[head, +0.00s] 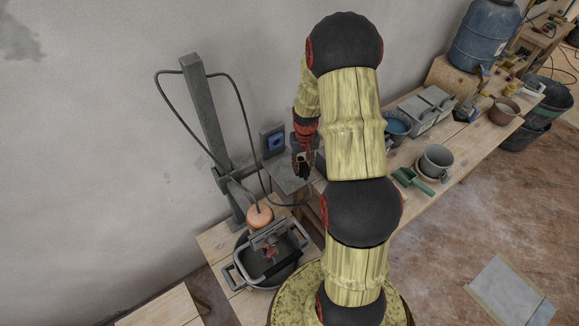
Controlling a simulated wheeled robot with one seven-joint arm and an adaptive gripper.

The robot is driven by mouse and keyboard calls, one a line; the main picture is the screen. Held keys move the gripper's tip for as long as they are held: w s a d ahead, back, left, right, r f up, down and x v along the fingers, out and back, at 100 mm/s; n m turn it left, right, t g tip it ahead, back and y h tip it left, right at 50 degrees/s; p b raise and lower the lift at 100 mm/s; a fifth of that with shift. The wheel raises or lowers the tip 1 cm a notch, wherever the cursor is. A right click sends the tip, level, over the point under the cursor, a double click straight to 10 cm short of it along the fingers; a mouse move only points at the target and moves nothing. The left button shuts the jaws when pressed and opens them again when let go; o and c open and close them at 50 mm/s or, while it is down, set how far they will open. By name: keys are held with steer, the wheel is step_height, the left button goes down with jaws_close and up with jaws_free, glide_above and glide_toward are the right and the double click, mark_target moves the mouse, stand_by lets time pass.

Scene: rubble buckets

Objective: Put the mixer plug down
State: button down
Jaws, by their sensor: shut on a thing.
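My gripper (303,170) is beside the wall, just right of a blue socket (275,142) in a dark box. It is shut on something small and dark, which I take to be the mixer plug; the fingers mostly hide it. A dark cable (244,110) loops down from the mixer stand (208,110), and a stretch of cable curves up toward my gripper. The mixer, with an orange motor housing (260,216), stands over a black bucket (257,274). A grey flat surface (285,179) lies below the socket and gripper.
A wooden bench (462,150) on the right holds a grey mug-like pot (436,161), a green scoop (412,181), a blue bucket (396,126), grey boxes (427,108) and a blue barrel (484,35). My arm hides the middle.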

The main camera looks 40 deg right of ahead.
steer(key=w, duration=0.1)
steer(key=w+f, duration=0.1)
steer(key=w, duration=0.1)
steer(key=shift+w+d+f, duration=0.1)
steer(key=shift+w+f, duration=0.25)
steer(key=p, duration=0.1)
glide_above(290, 172)
steer(key=s, duration=0.1)
step_height(290, 172, down, 5)
steer(key=shift+r, duration=0.2)
steer(key=shift+w+f, duration=0.45)
steer(key=shift+f, duration=0.15)
steer(key=shift+f+p, duration=0.45)
steer(key=shift+f, duration=1.15)
steer(key=shift+w+f, duration=0.1)
steer(key=shift+f, duration=0.05)
steer(key=c, duration=1.4)
jaws_free()
